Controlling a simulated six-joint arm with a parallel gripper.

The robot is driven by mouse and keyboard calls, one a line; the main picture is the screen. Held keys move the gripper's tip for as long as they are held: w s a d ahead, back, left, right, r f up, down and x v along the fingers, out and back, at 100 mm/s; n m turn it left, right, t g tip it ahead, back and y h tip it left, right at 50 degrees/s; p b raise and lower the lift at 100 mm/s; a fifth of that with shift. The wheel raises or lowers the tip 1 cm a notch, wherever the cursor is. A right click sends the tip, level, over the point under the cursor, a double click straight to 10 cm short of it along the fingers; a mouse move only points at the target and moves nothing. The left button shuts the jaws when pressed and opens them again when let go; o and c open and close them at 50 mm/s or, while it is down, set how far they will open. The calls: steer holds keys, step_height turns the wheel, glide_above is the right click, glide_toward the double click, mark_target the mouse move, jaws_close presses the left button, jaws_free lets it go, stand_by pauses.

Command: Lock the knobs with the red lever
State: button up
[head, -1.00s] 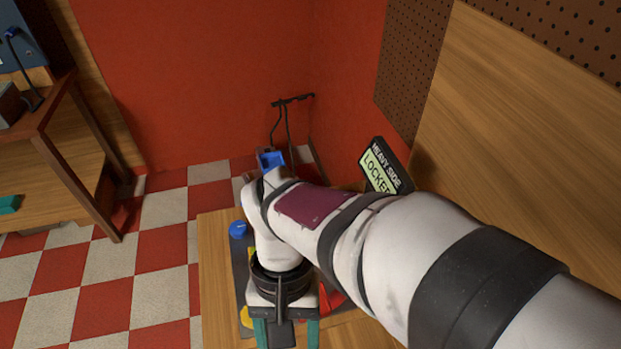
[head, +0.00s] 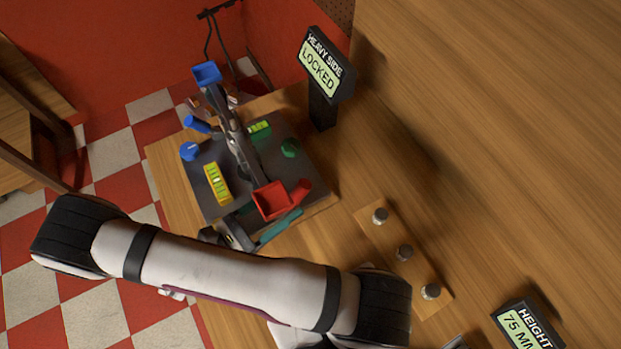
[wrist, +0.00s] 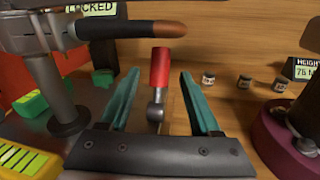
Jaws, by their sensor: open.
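The red lever (wrist: 160,68) has a red cylindrical handle on a grey metal stem. In the wrist view it stands between the two teal fingers of my open gripper (wrist: 160,88), with visible gaps on both sides. In the head view the red lever (head: 304,189) is at the near right edge of the dark base plate, and my gripper (head: 280,220) is low beside it. A blue knob (head: 189,151) is at the plate's left and a green knob (head: 290,147) at its right. A sign (head: 322,68) reads "HEAVY SIDE LOCKED".
A grey balance arm crosses the plate, with a blue cup (head: 206,74) at the far end and a red cup (head: 271,200) near the lever. Yellow level (head: 217,183) lies on the plate. A wooden strip with metal weights (head: 404,253) and a height sign (head: 525,326) are right.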

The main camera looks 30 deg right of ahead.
steer(key=d, duration=0.2)
steer(key=w+d, duration=0.1)
steer(key=d, duration=0.4)
steer(key=shift+w+d, duration=0.15)
steer(key=shift+d, duration=0.1)
steer(key=shift+c, duration=0.2)
jaws_close()
